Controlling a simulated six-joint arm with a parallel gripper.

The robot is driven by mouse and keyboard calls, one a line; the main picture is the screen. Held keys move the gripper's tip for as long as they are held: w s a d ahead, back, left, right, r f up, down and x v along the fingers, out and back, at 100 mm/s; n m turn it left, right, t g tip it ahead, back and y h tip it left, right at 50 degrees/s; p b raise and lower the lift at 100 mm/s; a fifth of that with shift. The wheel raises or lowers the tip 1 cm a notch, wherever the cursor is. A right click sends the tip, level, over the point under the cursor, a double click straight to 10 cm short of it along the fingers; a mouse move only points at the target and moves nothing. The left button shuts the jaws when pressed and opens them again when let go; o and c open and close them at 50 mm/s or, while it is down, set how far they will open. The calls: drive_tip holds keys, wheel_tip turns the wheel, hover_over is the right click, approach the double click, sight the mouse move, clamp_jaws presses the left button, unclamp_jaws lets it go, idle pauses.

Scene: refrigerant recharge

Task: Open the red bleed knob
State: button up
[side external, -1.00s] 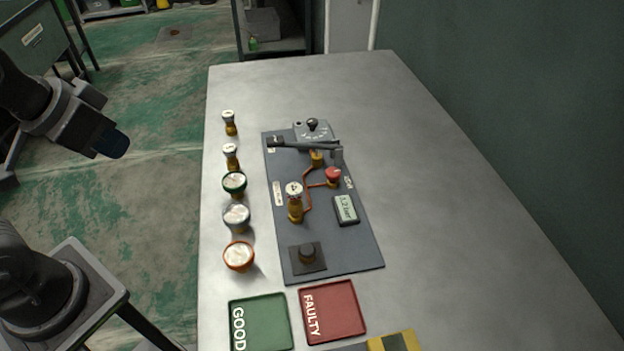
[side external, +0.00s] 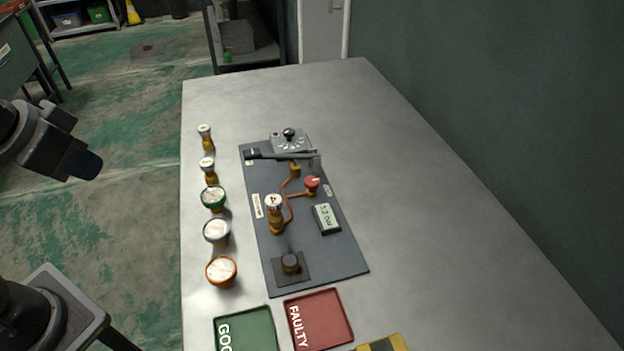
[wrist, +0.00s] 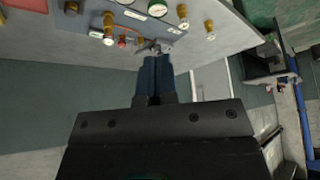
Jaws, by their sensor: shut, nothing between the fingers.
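The red bleed knob (side external: 312,184) sits on a brass valve at the right side of the dark panel (side external: 345,262), on the grey table. A copper pipe joins it to other brass fittings. In the wrist view the small red knob (wrist: 122,41) shows at the upper left, beyond my fingers. My gripper (side external: 88,165) is off the table's left edge, well apart from the panel and knob. Its dark blue fingers are together and empty, also in the wrist view (wrist: 154,72). Whether the knob is turned cannot be told.
Several brass fittings and gauges, such as the orange-rimmed gauge (side external: 221,271), stand in a row left of the panel. A green tray (side external: 245,335) and red tray (side external: 320,320) lie in front. The table's right side (side external: 440,230) is clear.

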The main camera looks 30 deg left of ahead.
drive_tip(key=shift+o, duration=0.7)
drive_tip(key=shift+r, duration=0.1)
drive_tip(key=o, duration=0.6)
drive_tip(key=w+d+r+m+g, duration=0.1)
drive_tip(key=w+r+m, duration=0.2)
drive_tip(key=w, duration=0.4)
drive_tip(key=shift+w+d+r+m+h, duration=0.25)
drive_tip(key=shift+d+m+h, duration=0.15)
drive_tip(key=shift+m, duration=0.4)
drive_tip(key=o, duration=0.4)
drive_tip(key=w+d+m, duration=0.1)
drive_tip(key=w, duration=0.2)
drive_tip(key=w+m+g, duration=0.1)
drive_tip(key=w+m, duration=0.1)
drive_tip(key=w, duration=0.1)
drive_tip(key=w+d+m+g+h, duration=0.1)
drive_tip(key=w+m, duration=0.1)
drive_tip(key=shift+w+d+r, duration=0.3)
drive_tip(key=shift+w, duration=0.1)
drive_tip(key=m+g+h, duration=0.2)
drive_tip(key=m+g, duration=0.2)
drive_tip(key=m, duration=0.9)
hover_over(311, 180)
drive_tip(key=w+a, duration=0.2)
drive_tip(key=a, duration=0.3)
wheel_tip(311, 180, down, 13)
drive_tip(key=x, duration=1.3)
drive_tip(key=shift+s+d+f, duration=0.1)
drive_tip(key=shift+s+d, duration=0.05)
drive_tip(key=shift+d, duration=0.1)
